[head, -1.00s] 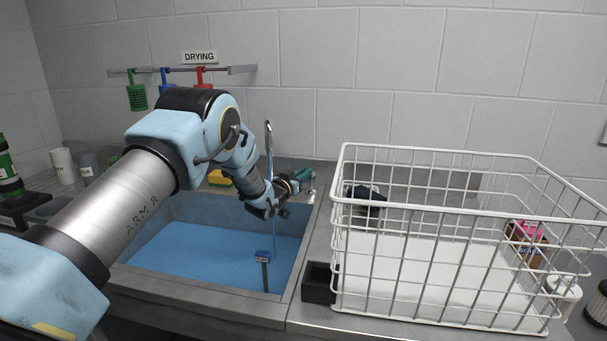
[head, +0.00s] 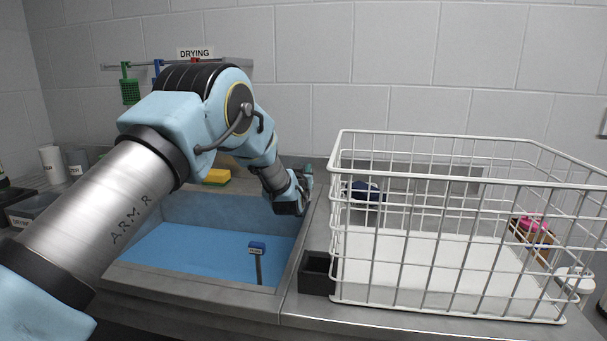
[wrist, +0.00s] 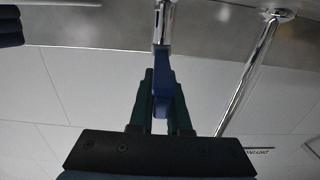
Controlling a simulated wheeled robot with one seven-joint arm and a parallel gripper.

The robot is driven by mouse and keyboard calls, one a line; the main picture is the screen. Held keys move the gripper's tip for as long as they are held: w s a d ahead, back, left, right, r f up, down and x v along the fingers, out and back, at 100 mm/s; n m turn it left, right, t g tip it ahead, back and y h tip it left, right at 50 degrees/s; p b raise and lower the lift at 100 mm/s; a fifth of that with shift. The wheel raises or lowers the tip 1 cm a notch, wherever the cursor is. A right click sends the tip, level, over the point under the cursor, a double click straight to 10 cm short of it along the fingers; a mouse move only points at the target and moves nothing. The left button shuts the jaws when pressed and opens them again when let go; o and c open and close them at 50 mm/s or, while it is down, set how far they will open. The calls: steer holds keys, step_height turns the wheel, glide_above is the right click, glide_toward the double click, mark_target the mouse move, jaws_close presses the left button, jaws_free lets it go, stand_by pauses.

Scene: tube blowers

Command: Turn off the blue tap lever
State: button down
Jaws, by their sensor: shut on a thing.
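The blue tap lever (wrist: 163,100) is in the middle of the wrist view, at the end of a chrome stem (wrist: 164,22). My gripper (wrist: 163,76) has its two dark green fingers closed on the lever, one on each side. In the head view my gripper (head: 307,178) is at the back right corner of the sink, mostly hidden behind my wrist. The chrome spout (wrist: 250,75) rises on the right in the wrist view, apart from my fingers. My arm hides it in the head view.
A white wire basket (head: 450,180) stands close on the right. A small black box (head: 317,272) sits between them. A yellow sponge (head: 216,177) lies on the back ledge.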

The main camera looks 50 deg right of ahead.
steer(key=shift+r, duration=0.1)
steer(key=c, duration=0.9)
jaws_free()
steer(key=b+v, duration=0.3)
steer(key=v, duration=0.7)
steer(key=shift+s+a, duration=0.3)
steer(key=shift+w, duration=0.1)
